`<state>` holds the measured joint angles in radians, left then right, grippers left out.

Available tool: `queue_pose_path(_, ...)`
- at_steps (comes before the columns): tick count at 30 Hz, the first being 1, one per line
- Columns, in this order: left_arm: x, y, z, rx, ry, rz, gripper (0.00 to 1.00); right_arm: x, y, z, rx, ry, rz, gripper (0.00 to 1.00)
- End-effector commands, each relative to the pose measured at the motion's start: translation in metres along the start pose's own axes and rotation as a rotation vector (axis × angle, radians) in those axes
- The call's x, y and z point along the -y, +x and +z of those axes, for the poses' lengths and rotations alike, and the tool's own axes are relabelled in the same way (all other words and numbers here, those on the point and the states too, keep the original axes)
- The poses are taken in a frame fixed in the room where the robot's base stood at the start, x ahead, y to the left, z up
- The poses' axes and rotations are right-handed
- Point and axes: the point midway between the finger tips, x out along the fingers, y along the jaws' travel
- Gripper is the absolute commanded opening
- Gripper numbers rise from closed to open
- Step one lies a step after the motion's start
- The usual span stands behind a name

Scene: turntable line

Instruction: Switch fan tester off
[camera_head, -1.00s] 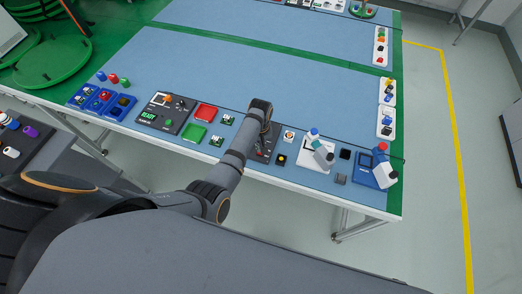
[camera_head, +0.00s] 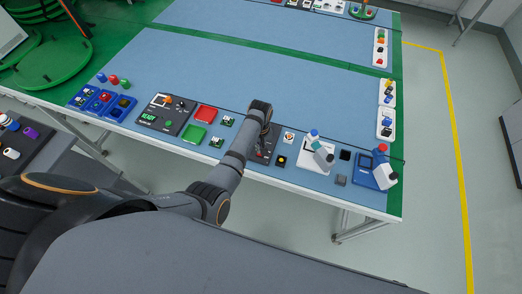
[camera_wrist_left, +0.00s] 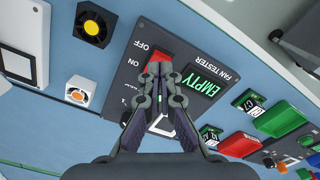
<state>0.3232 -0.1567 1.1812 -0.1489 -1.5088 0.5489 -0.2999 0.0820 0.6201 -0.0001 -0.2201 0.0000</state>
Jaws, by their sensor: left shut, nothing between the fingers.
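The fan tester (camera_wrist_left: 190,58) is a dark grey panel in the left wrist view, lettered FAN TESTER, with a green display reading EMPTY (camera_wrist_left: 201,86). Its red rocker switch (camera_wrist_left: 160,56) lies beside the OFF and ON labels. My left gripper (camera_wrist_left: 160,68) is shut and empty, its fingertips at the red switch and hiding part of it. I cannot tell whether they touch it or which way the switch is tipped. In the head view the tester (camera_head: 270,143) is mostly hidden behind my left gripper (camera_head: 262,150). My right gripper is not in view.
A small fan (camera_wrist_left: 93,24) sits beside the tester. Red (camera_head: 205,112) and green (camera_head: 194,133) trays and another panel reading READY (camera_head: 165,113) stand to the left. The mat's middle (camera_head: 260,75) is clear.

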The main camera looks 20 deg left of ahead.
Motion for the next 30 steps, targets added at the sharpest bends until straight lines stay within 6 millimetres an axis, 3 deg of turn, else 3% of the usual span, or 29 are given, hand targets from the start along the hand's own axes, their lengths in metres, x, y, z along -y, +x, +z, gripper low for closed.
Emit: queue_pose_path(30,0.0,0.013,0.0,0.0,0.0,0.0,0.0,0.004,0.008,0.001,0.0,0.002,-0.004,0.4)
